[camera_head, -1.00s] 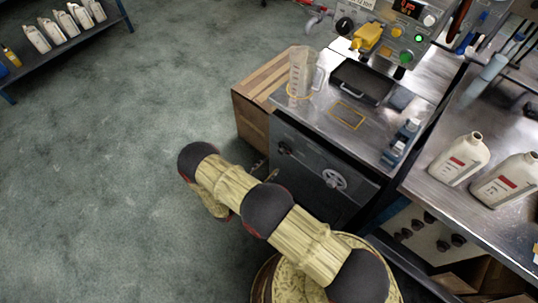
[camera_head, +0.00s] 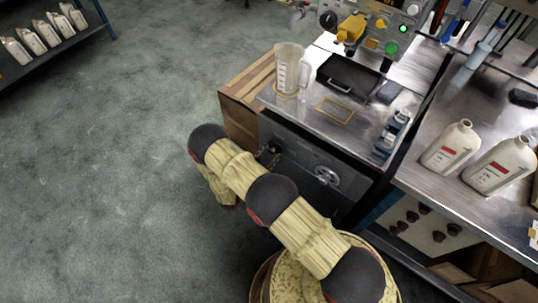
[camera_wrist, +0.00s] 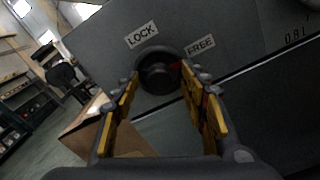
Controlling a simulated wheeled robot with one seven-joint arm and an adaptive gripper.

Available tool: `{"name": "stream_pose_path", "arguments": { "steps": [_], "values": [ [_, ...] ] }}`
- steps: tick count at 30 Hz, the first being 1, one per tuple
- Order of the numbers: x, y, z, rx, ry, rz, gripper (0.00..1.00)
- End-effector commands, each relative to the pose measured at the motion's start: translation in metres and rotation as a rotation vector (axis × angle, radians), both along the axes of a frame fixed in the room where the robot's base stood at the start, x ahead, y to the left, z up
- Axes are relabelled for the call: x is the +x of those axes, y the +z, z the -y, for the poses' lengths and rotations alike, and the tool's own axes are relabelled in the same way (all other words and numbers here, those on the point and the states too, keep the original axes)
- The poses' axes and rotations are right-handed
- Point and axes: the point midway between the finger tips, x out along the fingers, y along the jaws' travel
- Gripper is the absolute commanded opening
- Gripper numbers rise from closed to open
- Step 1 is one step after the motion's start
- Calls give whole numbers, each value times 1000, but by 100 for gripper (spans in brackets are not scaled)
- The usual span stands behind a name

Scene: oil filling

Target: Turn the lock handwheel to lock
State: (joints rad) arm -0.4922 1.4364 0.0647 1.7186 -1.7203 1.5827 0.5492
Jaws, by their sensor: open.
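The lock handwheel (camera_wrist: 157,74) is a dark round knob on the grey front panel, in the upper middle of the wrist view. A LOCK label (camera_wrist: 142,35) is at its upper left and a FREE label (camera_wrist: 200,45) at its upper right. A small red mark shows at its right edge, on the FREE side. My gripper (camera_wrist: 159,90) is open, with one yellow-padded finger on each side of the knob. I cannot tell whether the fingers touch it. In the head view the dark knob (camera_head: 268,154) is at the cabinet's left; my arm mostly hides the gripper.
A silver spoked handwheel (camera_head: 327,175) is on the cabinet front, right of the knob. White bottles (camera_head: 450,148) stand on the right bench.

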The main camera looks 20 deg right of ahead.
Motion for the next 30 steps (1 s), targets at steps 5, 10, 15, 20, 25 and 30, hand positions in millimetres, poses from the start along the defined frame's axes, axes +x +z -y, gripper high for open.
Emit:
{"name": "stream_pose_path", "arguments": {
  "steps": [5,10,15,20,25,30],
  "values": [
    [0,0,0,0,0,0,38],
    [0,0,0,0,0,0,28],
    [0,0,0,0,-1,0,19],
    [0,0,0,0,-1,0,9],
    [0,0,0,0,-1,-1,0],
    [0,0,0,-4,-1,-7,0]
  ]
}}
